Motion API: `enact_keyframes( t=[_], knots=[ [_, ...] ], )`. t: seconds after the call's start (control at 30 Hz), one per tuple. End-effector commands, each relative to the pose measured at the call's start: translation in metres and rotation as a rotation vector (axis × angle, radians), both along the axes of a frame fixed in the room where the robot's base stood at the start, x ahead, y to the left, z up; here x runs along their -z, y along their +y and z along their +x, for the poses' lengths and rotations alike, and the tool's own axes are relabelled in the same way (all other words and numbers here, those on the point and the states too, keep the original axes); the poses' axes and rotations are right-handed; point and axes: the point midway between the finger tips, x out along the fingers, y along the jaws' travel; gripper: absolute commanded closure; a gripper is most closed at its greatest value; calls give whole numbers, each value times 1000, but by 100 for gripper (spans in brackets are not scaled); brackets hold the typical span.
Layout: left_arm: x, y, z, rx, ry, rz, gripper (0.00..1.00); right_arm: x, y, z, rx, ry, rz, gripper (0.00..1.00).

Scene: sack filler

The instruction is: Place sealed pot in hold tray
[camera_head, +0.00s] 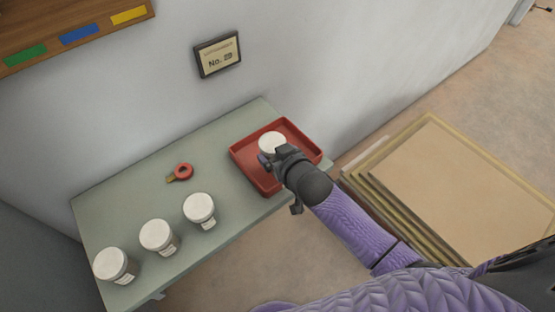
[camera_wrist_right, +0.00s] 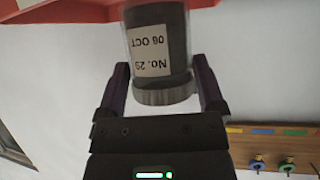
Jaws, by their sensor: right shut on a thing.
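A pot with a white lid (camera_head: 271,141) is at the red tray (camera_head: 300,138) on the right end of the table. My right gripper (camera_head: 272,158) is shut on this pot. In the right wrist view, which is upside down, the pot (camera_wrist_right: 155,50) is between the two fingers, near its lid. Its label reads No. 29, 06 OCT. Part of the red tray (camera_wrist_right: 60,12) shows beyond the pot. I cannot tell whether the pot's base touches the tray floor. My left gripper is not in view.
Three white-lidded pots (camera_head: 199,208) (camera_head: 157,236) (camera_head: 115,264) stand along the table's front left. A red tape roll (camera_head: 182,171) lies behind them. A framed sign (camera_head: 218,54) hangs on the wall. Stacked boards (camera_head: 460,190) lie right of the table.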

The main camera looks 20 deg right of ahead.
Motion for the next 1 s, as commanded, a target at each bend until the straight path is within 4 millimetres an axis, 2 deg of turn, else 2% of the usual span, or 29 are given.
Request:
enact_keyframes(
  t=[0.03,0.13,0.53,0.57,0.6,0.83,0.9,1.0],
  knots=[
    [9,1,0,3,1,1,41,17,0,0,0,4,0,73],
    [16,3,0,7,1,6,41,32,0,0,0,1,0,73],
    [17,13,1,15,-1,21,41,37,1,0,0,0,-1,73],
    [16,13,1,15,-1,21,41,37,1,0,0,0,-1,8],
    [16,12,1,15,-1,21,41,36,1,0,0,0,-1,0],
    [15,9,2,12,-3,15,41,35,1,0,0,0,-1,0],
    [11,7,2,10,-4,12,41,30,0,0,0,-1,-1,0],
    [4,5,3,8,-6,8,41,23,-2,-15,-1,1,0,0]
  ],
)
